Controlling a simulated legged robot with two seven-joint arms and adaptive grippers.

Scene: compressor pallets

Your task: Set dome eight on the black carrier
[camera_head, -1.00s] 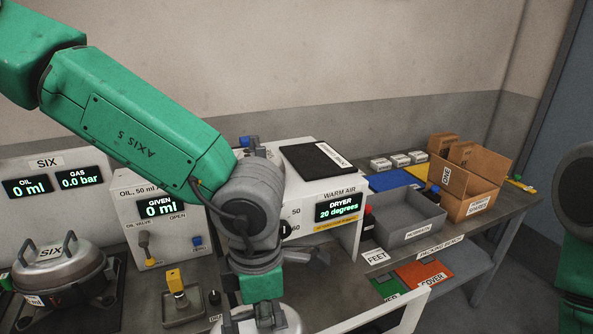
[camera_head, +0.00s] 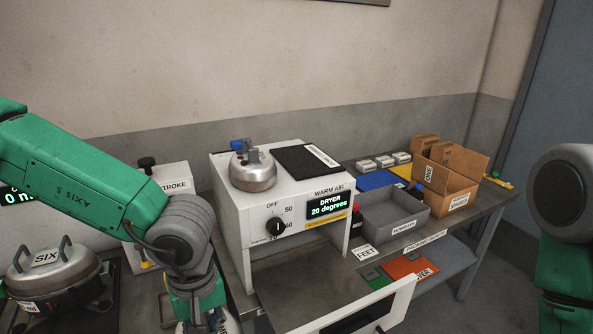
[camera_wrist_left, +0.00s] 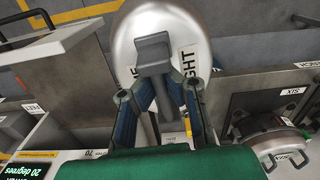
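Dome eight is a round silver shell (camera_wrist_left: 170,22) with a white label, partly covered so that "GHT" shows, in the left wrist view. My left gripper (camera_wrist_left: 158,98) has its fingers closed on the dome's grey handle (camera_wrist_left: 152,48). In the head view my left gripper is low at the bottom edge, and the dome is almost wholly cut off there. A flat black slab (camera_head: 308,161) with a white label lies on the dryer (camera_head: 250,212); I cannot tell whether it is the black carrier. My right gripper is out of view; only the arm shows.
Dome six (camera_head: 52,268) sits on a dark base at left and shows in the wrist view (camera_wrist_left: 278,140). A silver unit (camera_head: 253,172) stands on the dryer beside the slab. A grey bin (camera_head: 395,220) and cardboard box (camera_head: 445,185) stand on the packing bench. The dryer's front flap (camera_head: 360,310) juts forward.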

